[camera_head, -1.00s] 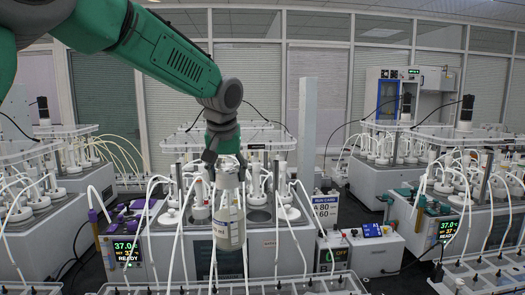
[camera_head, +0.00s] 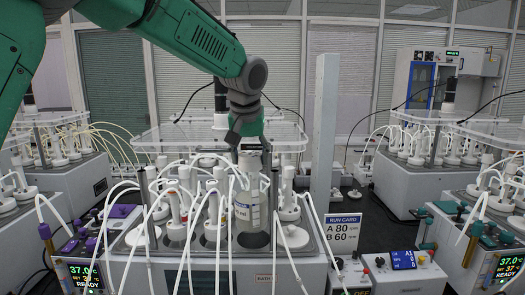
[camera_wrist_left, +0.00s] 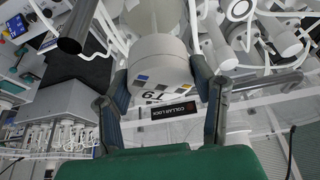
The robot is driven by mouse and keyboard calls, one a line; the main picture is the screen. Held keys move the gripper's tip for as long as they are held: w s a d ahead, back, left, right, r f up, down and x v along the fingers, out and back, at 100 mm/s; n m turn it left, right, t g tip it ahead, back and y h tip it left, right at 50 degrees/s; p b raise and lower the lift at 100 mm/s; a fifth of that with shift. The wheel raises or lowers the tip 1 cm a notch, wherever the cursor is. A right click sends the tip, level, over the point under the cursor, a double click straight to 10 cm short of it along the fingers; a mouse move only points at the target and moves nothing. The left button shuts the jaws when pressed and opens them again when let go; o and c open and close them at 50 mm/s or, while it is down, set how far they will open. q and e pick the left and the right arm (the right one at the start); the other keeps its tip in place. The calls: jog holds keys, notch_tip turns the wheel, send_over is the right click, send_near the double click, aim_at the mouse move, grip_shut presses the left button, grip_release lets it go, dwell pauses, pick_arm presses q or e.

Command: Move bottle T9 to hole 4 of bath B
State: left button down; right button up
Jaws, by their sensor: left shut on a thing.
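My left gripper (camera_head: 248,142) points down and is shut on the upper part of a white bottle, T9 (camera_head: 250,205). The bottle is upright, with a printed label on its side. Its lower end is at a dark round opening (camera_head: 253,240) in the top of the middle bath (camera_head: 190,262); I cannot tell whether it is inside or just above. In the left wrist view the gripper's two fingers (camera_wrist_left: 162,95) flank the bottle's pale cap (camera_wrist_left: 160,65), whose tag reads upside down, seemingly T9. No hole or bath letter is readable. My right gripper is not in view.
Several white-capped bottles with tubes (camera_head: 177,215) stand close left of the held bottle, and another (camera_head: 288,205) stands right. A clear raised shelf (camera_head: 220,138) is behind. A run card (camera_head: 342,232) and control boxes (camera_head: 400,270) stand right. Tubes cross the bath front.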

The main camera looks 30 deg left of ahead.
aim_at(251, 175)
pick_arm(q)
jog(key=shift+w+d+r, duration=0.1)
jog(key=shift+w+r, duration=0.05)
jog(key=shift+r, duration=0.1)
jog(key=shift+d+f, duration=0.3)
jog(key=shift+w+f, duration=0.1)
jog(key=shift+f, duration=0.95)
jog(key=shift+a+f, duration=0.35)
jog(key=shift+f, duration=0.55)
jog(key=shift+f+b, duration=0.4)
jog(key=shift+f, duration=0.15)
jog(key=shift+d+f+b, duration=0.2)
jog(key=shift+f+b, duration=0.05)
jog(key=shift+f, duration=0.3)
jog(key=shift+d+f+b, duration=0.15)
jog(key=shift+f+b, duration=0.1)
jog(key=shift+f, duration=0.25)
jog(key=shift+a+f+b, duration=0.25)
jog(key=shift+f+b, duration=0.35)
jog(key=shift+f, duration=0.7)
jog(key=shift+d+f+b, duration=0.1)
jog(key=shift+f+b, duration=0.55)
jog(key=shift+f, duration=0.7)
jog(key=shift+f+b, duration=1.4)
jog(key=shift+f, duration=1.75)
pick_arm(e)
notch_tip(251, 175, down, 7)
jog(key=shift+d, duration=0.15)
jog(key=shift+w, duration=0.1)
